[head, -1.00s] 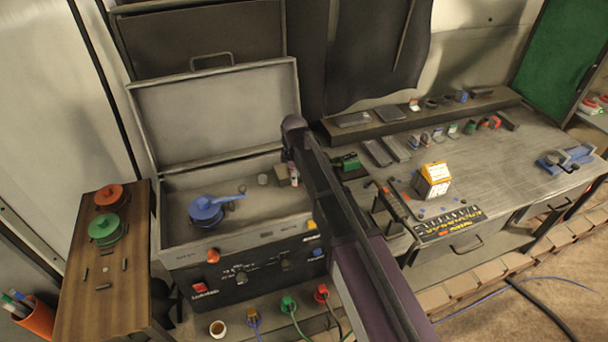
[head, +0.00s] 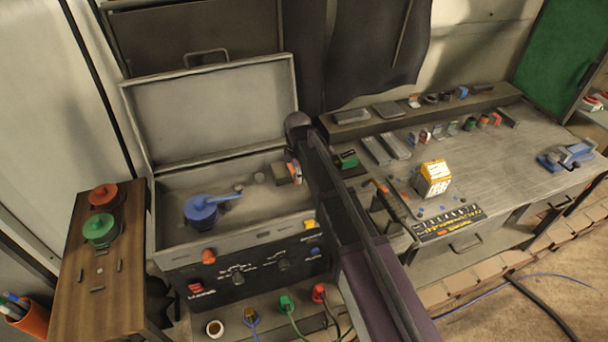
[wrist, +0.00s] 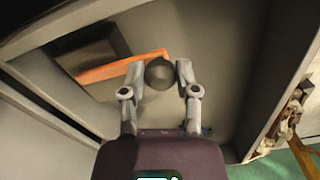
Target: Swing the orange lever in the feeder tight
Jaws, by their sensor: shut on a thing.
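The orange lever (wrist: 115,67) shows in the wrist view as a flat orange bar. It runs from the left to a dark round knob (wrist: 160,74) at its right end. My gripper (wrist: 161,70) is shut on this knob, with one grey finger on each side of it. The lever lies within a grey recess with flat walls, which I take to be the feeder (wrist: 225,50).
In the head view an open grey case (head: 215,110) holds a blue disc with a handle (head: 203,207). A wooden stand (head: 85,275) with red and green valves is at left. A cluttered workbench (head: 500,150) is at right. Grey walls lie close around my gripper in the wrist view.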

